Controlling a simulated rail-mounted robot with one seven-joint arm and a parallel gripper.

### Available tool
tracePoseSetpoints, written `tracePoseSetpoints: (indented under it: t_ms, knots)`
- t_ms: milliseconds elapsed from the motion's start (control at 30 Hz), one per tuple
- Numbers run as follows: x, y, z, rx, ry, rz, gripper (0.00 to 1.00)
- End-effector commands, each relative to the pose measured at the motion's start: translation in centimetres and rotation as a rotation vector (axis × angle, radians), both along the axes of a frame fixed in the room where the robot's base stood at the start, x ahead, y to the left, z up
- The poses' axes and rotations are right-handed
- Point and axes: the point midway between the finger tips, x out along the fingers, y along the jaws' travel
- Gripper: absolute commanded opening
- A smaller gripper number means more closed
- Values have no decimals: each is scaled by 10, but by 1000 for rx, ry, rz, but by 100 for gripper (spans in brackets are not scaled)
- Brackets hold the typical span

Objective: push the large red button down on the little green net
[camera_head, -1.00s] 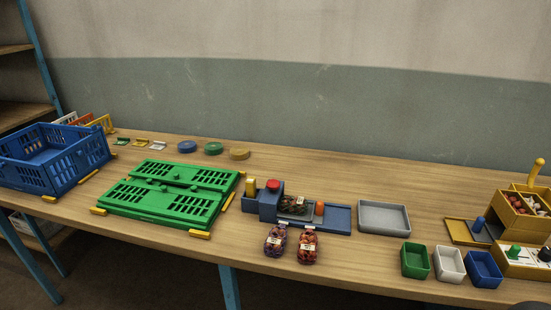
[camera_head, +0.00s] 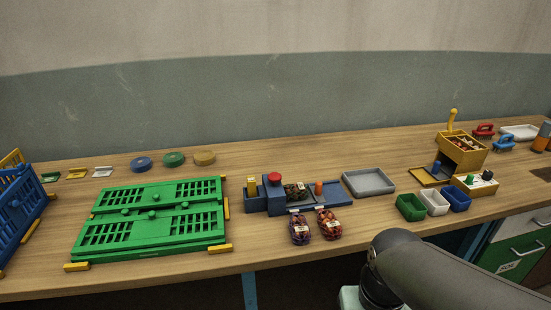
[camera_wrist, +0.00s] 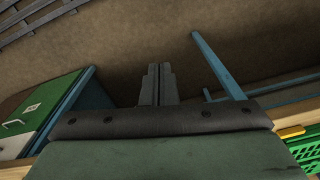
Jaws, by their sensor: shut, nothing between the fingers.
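The large red button (camera_head: 274,177) sits raised on top of a blue block of the sealing station (camera_head: 342,195) on the bench. Beside it, on the station's grey bed, lies a small dark net sack (camera_head: 296,191) with a pale label; its green is hard to make out. My gripper (camera_wrist: 157,84) shows in the wrist view, shut and empty, with floor behind its fingertips. It is away from the button. In the head view my arm is at the lower right, and the fingers are not visible there.
Two filled net sacks (camera_head: 300,228) (camera_head: 328,223) lie at the station's front. A yellow block (camera_head: 251,186) and an orange peg (camera_head: 318,187) flank the button and sack. Green folded crates (camera_head: 150,242) lie left, a grey tray (camera_head: 369,182) right. Small green, white and blue bins (camera_head: 411,208) stand further right.

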Motion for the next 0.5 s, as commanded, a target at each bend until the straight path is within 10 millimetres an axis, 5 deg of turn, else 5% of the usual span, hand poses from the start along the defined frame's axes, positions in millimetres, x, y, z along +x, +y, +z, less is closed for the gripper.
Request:
tracePoseSetpoints:
  t_ms: [133,267,500]
  knots:
    - [9,1,9,-6,2,10,0]
    - [47,9,40,-30,12,51,0]
    - [181,54,118,-88,47,196,0]
